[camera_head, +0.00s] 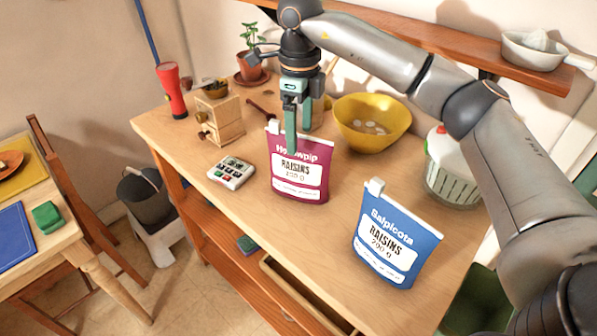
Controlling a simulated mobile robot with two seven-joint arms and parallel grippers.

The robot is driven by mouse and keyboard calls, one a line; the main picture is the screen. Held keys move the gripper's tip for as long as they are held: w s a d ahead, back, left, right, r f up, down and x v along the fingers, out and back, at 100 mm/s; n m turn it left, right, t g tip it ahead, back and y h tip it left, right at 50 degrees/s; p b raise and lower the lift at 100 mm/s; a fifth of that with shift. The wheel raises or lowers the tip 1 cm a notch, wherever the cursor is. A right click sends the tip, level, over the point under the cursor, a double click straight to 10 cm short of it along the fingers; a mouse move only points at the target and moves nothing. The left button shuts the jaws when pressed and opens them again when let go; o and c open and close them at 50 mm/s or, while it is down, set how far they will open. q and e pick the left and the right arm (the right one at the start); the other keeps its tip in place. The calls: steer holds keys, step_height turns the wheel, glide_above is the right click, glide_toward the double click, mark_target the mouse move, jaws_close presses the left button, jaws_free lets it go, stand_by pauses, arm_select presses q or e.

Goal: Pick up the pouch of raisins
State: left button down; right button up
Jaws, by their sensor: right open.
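Two raisin pouches stand upright on the wooden counter. The magenta pouch (299,183) is near the middle, and the blue pouch (395,239) is nearer the front right; both labels read RAISINS. My right gripper (300,139) points down at the top of the magenta pouch. Its green fingers are open, one in front of the pouch's top edge and the other seeming to be behind it. I cannot tell whether either finger touches it. The front finger hides part of the brand name. My left gripper is not in view.
A yellow bowl (371,120) with pale discs inside stands right of my gripper. A timer-like device (232,173) lies left of the magenta pouch. A wooden box (218,119), red torch (172,90) and potted plant (250,66) stand behind. A green-white spinner (452,170) stands right.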

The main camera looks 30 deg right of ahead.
mark_target(298, 155)
step_height(298, 155, down, 7)
steer(key=shift+w+a+r+p, duration=0.1)
steer(key=shift+w+r+p, duration=0.05)
steer(key=shift+p, duration=0.4)
jaws_close()
stand_by(0.5)
stand_by(0.7)
